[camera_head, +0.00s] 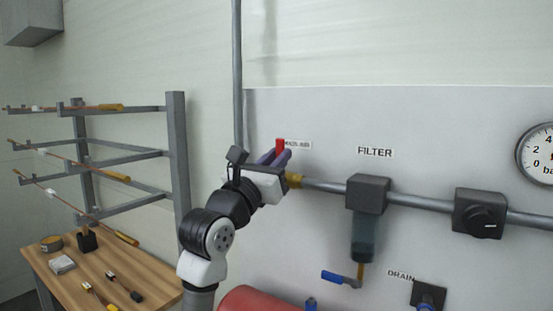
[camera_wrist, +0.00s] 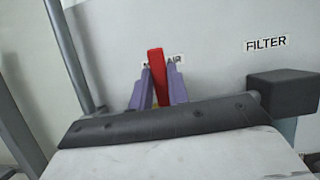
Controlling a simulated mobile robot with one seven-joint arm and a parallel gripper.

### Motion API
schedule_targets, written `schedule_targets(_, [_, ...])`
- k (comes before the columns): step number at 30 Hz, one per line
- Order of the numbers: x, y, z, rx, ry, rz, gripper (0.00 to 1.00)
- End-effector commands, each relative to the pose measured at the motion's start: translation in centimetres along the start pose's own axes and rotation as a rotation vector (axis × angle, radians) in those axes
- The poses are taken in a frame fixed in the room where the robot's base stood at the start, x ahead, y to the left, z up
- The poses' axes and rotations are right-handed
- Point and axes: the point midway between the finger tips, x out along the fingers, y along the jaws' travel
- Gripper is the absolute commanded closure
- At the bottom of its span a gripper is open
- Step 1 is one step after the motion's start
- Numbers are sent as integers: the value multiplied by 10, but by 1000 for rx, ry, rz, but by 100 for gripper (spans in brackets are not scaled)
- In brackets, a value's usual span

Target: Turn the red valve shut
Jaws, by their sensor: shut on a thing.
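The red valve handle (camera_head: 280,147) stands upright at the left end of the grey pipe, just left of a small label on the wall panel. In the wrist view the red handle (camera_wrist: 157,77) rises between the two purple fingers. My gripper (camera_head: 274,157) is shut on the red handle. It also shows in the wrist view (camera_wrist: 158,88) with a finger on each side of the handle. The valve body is hidden behind my gripper; a brass fitting (camera_head: 294,181) shows at its right.
Right of the valve, the filter (camera_head: 368,194) hangs on the pipe with a blue drain lever (camera_head: 334,278) below. A black knob (camera_head: 481,216) and a gauge (camera_head: 538,155) follow. At left stand a grey rack (camera_head: 176,150) and a wooden table (camera_head: 147,286) with tools. A red tank (camera_head: 262,300) is below.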

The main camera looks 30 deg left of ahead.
Motion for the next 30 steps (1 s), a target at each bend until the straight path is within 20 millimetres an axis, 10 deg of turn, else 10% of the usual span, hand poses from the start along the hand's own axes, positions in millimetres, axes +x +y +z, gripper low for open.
schedule_targets(6, [0, 1, 0, -2, 1, 1, 61])
schedule_targets(17, [-6, 1, -1, 1, 0, 2, 61])
schedule_targets(30, [-97, 1, -4, 1, 0, 3, 61])
